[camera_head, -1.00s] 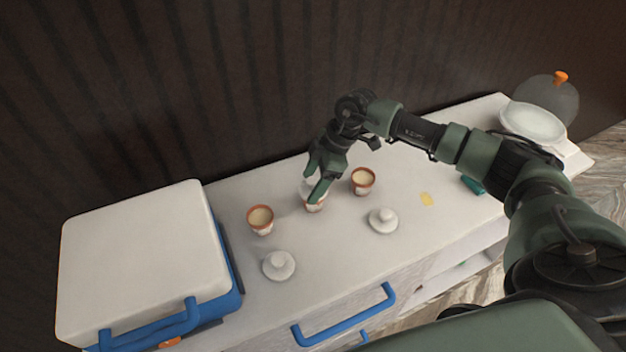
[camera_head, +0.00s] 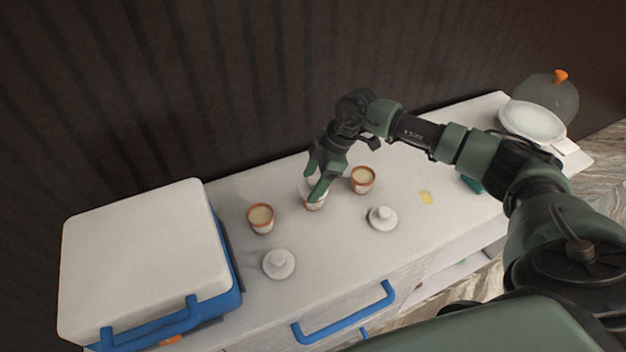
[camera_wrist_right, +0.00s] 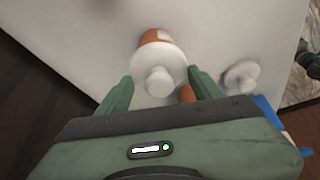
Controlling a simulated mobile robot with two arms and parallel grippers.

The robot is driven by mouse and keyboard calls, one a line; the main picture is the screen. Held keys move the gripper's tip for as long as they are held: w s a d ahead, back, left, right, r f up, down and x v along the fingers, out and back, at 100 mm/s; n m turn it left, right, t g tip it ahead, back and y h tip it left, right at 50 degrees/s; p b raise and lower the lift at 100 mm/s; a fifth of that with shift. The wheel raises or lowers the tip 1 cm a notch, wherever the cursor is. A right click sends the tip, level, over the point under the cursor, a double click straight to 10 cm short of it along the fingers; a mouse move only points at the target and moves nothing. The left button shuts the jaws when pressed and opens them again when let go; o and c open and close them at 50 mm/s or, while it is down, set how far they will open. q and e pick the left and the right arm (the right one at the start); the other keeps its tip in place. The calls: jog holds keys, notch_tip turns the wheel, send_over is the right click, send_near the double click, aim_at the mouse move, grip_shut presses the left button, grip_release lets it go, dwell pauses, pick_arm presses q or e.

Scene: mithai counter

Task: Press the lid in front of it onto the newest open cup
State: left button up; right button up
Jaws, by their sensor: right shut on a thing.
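My right gripper (camera_head: 316,189) is at the middle cup (camera_head: 314,206) of a row of three small terracotta cups. It is shut on a white round lid (camera_wrist_right: 160,80) with a knob, which shows between the fingers (camera_wrist_right: 160,92) in the right wrist view. The lid is at the top of the middle cup; the fingers hide whether it sits flush. The left cup (camera_head: 261,217) and the right cup (camera_head: 363,179) stand open with cream filling. Two more knobbed lids lie on the counter, one left (camera_head: 279,263) and one right (camera_head: 382,218). My left gripper is out of view.
A white box with blue handles (camera_head: 145,255) stands at the left of the white counter (camera_head: 335,250). A pale dish (camera_head: 532,122) is at the far right end. A dark ribbed wall runs behind.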

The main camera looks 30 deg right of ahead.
jog(key=shift+p, duration=0.3)
dwell(0.5)
jog(key=o, duration=1.6)
jog(key=shift+c, duration=0.2)
jog(key=shift+r, duration=0.1)
jog(key=shift+r+p, duration=3.3)
jog(key=shift+r, duration=0.15)
grip_shut()
